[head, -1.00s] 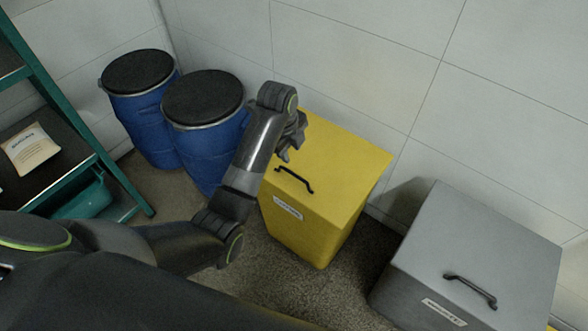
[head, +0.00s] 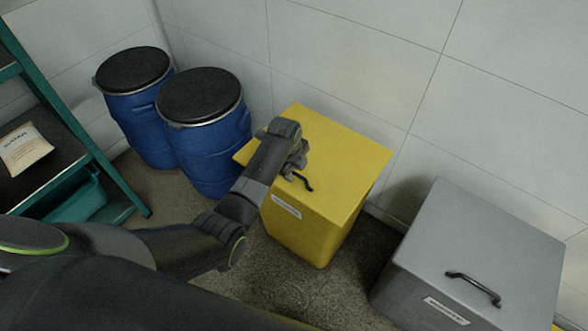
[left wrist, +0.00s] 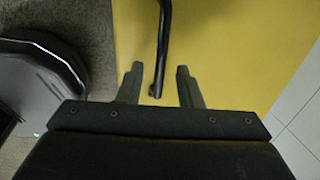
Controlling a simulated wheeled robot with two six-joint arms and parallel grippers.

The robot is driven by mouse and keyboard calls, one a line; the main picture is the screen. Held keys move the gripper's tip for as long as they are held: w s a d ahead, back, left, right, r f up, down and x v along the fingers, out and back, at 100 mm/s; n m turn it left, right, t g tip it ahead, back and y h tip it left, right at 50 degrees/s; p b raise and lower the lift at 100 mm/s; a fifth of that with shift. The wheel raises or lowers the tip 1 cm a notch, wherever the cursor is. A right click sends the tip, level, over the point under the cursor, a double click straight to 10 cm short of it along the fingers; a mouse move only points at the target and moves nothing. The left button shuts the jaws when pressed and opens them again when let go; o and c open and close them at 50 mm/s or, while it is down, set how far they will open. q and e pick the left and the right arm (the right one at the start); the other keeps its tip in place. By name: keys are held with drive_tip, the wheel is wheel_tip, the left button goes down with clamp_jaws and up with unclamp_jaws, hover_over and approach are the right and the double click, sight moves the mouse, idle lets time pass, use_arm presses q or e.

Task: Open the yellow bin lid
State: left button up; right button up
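The yellow bin (head: 312,228) stands against the wall with its flat yellow lid (head: 345,155) closed. A black handle (head: 305,183) sits on the lid near its front edge, partly hidden by my left gripper (head: 296,168). In the left wrist view my left gripper (left wrist: 160,85) is open over the yellow lid (left wrist: 235,45). The end of the black handle (left wrist: 163,45) lies between its two fingers, and neither finger appears to touch it. My right gripper is not in view.
A grey bin (head: 475,255) with a black handle stands to the right. Two blue drums (head: 205,135) with black tops stand left of the yellow bin. A teal shelf (head: 80,130) holding a labelled packet (head: 24,149) is at the far left.

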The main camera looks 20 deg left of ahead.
use_arm(q)
clamp_jaws()
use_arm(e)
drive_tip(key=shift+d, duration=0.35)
use_arm(q)
drive_tip(key=shift+r, duration=0.1)
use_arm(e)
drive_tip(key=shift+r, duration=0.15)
